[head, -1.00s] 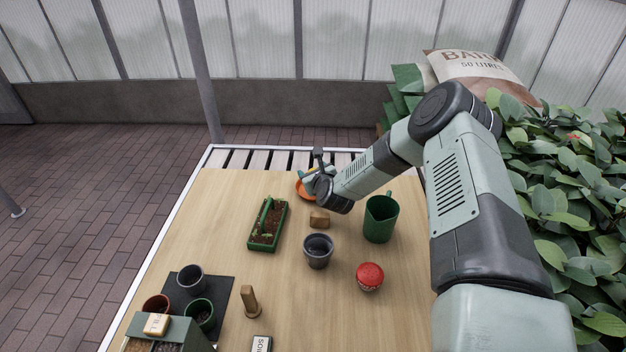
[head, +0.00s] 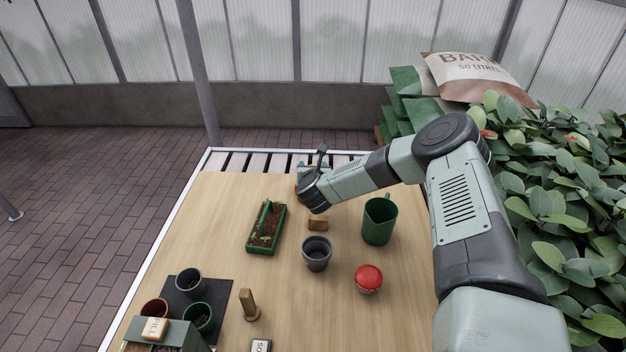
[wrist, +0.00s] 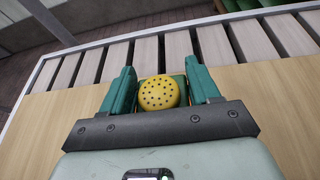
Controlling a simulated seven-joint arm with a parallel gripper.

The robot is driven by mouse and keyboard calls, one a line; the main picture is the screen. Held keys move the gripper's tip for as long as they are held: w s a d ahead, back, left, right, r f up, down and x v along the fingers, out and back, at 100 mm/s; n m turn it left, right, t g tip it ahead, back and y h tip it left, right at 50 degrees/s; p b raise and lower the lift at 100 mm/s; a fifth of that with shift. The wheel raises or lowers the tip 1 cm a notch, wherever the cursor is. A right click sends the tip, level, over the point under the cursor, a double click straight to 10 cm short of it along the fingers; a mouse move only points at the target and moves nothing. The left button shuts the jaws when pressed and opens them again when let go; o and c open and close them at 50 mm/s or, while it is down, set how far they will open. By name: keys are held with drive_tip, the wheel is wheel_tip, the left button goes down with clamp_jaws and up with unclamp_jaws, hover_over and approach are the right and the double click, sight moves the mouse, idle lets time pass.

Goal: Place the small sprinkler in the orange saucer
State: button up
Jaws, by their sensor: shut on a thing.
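The small sprinkler (wrist: 159,93) is a yellow round head with dark holes. In the wrist view it sits between the two green fingers of my gripper (wrist: 160,88), which is shut on it. In the head view my gripper (head: 303,171) is at the far end of the table, and the sprinkler cannot be made out there. The orange saucer (head: 296,189) shows only as a sliver beside my gripper, which hides most of it. The wrist view does not show the saucer, so I cannot tell the height of the sprinkler over it.
A wooden block (head: 317,223), a grey pot (head: 317,254), a green jug (head: 379,221) and a red-topped pot (head: 368,279) stand nearer. A green planter (head: 267,228) is at left. Slats (head: 265,160) lie beyond the wooden surface.

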drive_tip(key=shift+f, duration=2.05)
drive_tip(key=o, duration=1.2)
drive_tip(key=shift+f, duration=0.15)
drive_tip(key=shift+o, duration=0.2)
drive_tip(key=shift+r, duration=0.2)
drive_tip(key=v, duration=1.2)
